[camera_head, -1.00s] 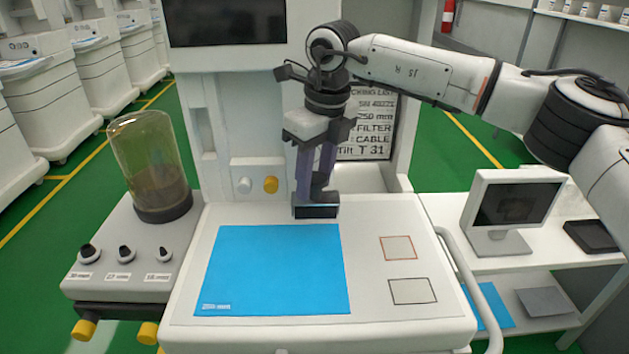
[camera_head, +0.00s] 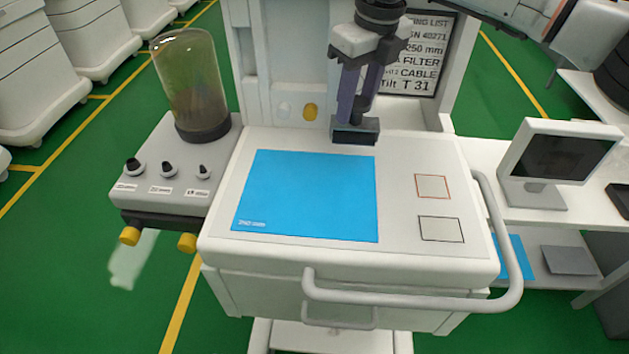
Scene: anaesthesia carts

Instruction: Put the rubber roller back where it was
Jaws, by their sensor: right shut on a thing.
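My right gripper (camera_head: 357,125) hangs down from the upper right over the back of the white cart top. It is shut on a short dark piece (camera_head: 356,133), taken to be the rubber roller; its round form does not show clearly. The piece is just behind the back edge of the blue mat (camera_head: 308,195), near its right corner. I cannot tell whether it touches the cart top. A red-outlined square (camera_head: 432,186) and a black-outlined square (camera_head: 441,229) lie bare to the right of the mat. My left gripper is not in view.
A glass canister (camera_head: 194,85) stands on the left side unit, behind several black knobs. A grey rail (camera_head: 480,300) borders the front and right. A monitor (camera_head: 556,160) stands right. The mat is clear.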

